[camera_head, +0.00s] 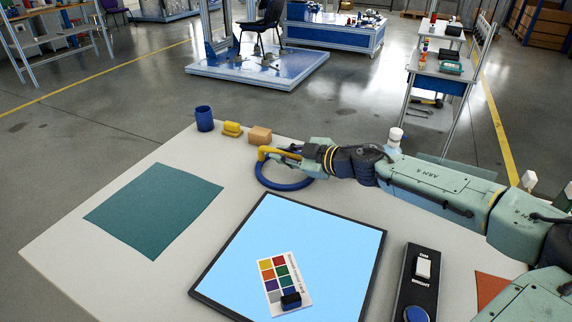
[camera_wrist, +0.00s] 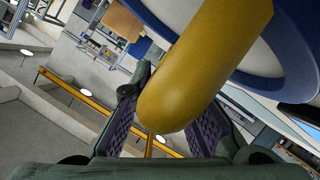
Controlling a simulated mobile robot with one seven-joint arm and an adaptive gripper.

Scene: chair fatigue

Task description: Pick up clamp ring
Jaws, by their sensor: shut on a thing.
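The clamp ring (camera_head: 284,187) is a blue ring with a yellow bent handle, near the far edge of the pale table. My gripper (camera_head: 283,153) reaches in from the right and is shut on the yellow handle. In the wrist view, the thick yellow handle of the clamp ring (camera_wrist: 207,62) lies between the two ridged purple finger pads of my gripper (camera_wrist: 178,95). The blue ring curves behind the handle at upper right. I cannot tell whether the ring touches the table. My gripper hides part of the handle in the head view.
A blue cup (camera_head: 204,119), a yellow block (camera_head: 232,130) and a tan block (camera_head: 260,136) stand along the far edge. A light-blue panel (camera_head: 300,235) with a colour card (camera_head: 282,275), a green mat (camera_head: 154,210) and a black control box (camera_head: 418,285) lie nearer.

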